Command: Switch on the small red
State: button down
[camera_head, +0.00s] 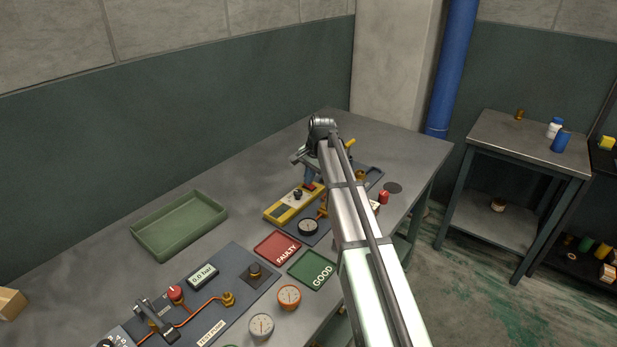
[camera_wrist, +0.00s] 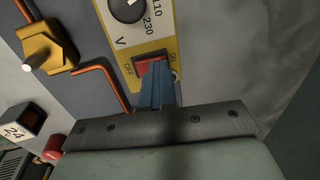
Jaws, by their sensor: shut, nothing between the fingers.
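A small red rocker switch (camera_wrist: 140,67) sits at the end of a yellow panel (camera_wrist: 182,18), between the printed words OFF and ON. In the wrist view my gripper (camera_wrist: 156,66) is shut and empty. Its blue fingertips cover the ON side of the switch; I cannot tell whether they touch it or which way it is tipped. The panel also carries a black dial marked 110 and 230 with a V. In the head view the yellow panel (camera_head: 288,207) lies on the bench, with my gripper (camera_head: 309,178) at its far end.
Brass fittings (camera_wrist: 47,47) and copper pipe lie left of the switch in the wrist view. On the bench are a green tray (camera_head: 178,224), a red FAULTY mat (camera_head: 277,247), a green GOOD mat (camera_head: 312,270) and loose gauges (camera_head: 261,326). A side table (camera_head: 530,145) stands right.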

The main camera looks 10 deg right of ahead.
jog(key=shift+s+d+f, duration=0.25)
jog(key=shift+s+f, duration=0.25)
jog(key=shift+f, duration=0.05)
jog(key=w+a+v, duration=0.1)
jog(key=w+v, duration=0.1)
jog(key=v, duration=1.2)
jog(key=shift+s+r, duration=0.2)
jog(key=shift+r, duration=0.4)
jog(key=shift+d+r, duration=0.1)
jog(key=shift+d, duration=0.1)
jog(key=shift+s, duration=0.1)
jog(key=x, duration=1.4)
jog(key=shift+s, duration=0.15)
